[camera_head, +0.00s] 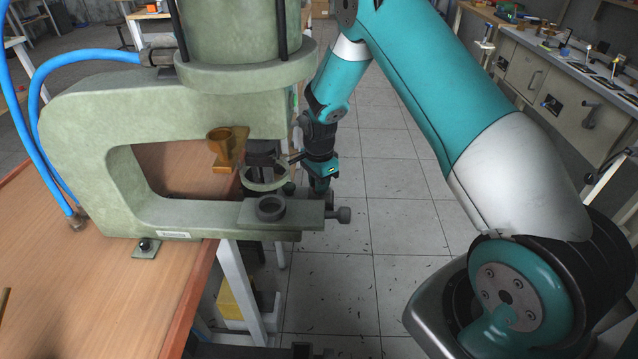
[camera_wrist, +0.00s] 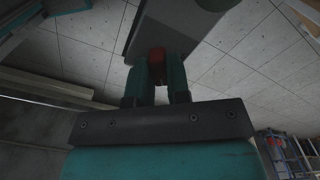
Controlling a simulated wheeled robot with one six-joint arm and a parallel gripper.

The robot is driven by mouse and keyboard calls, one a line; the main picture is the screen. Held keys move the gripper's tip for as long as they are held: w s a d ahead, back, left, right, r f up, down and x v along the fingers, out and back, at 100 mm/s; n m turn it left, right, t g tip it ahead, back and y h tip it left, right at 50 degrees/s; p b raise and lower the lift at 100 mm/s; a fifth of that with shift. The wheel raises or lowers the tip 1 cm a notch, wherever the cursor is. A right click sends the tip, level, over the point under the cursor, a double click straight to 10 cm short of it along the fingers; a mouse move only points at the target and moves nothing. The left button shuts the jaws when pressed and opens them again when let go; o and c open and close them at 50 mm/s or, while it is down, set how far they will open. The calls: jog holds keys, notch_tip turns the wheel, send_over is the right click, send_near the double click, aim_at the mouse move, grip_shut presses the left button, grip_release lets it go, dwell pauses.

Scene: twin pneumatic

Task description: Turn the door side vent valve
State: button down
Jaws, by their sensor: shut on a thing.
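My gripper (camera_head: 322,184) reaches down behind the right side of the pale green press (camera_head: 90,125). In the wrist view its two teal fingers (camera_wrist: 159,68) are shut on a small red part (camera_wrist: 157,54). That part sits against the end of a grey block (camera_wrist: 178,25). It looks like the handle of the vent valve, but its shape is mostly hidden between the fingers. I cannot make out the valve in the head view. The gripper's fingertips are small and dark there.
The press stands on a wooden table (camera_head: 110,290) with blue hoses (camera_head: 90,56) at its left. Tiled floor (camera_head: 390,220) is open to the right, with a bench (camera_head: 560,75) beyond.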

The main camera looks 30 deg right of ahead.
jog(key=m, duration=0.3)
jog(key=shift+m, duration=2.1)
jog(key=c, duration=1.1)
grip_release()
jog(key=shift+r, duration=0.1)
notch_tip(320, 180, up, 17)
jog(key=shift+r+b, duration=0.15)
jog(key=shift+b, duration=0.3)
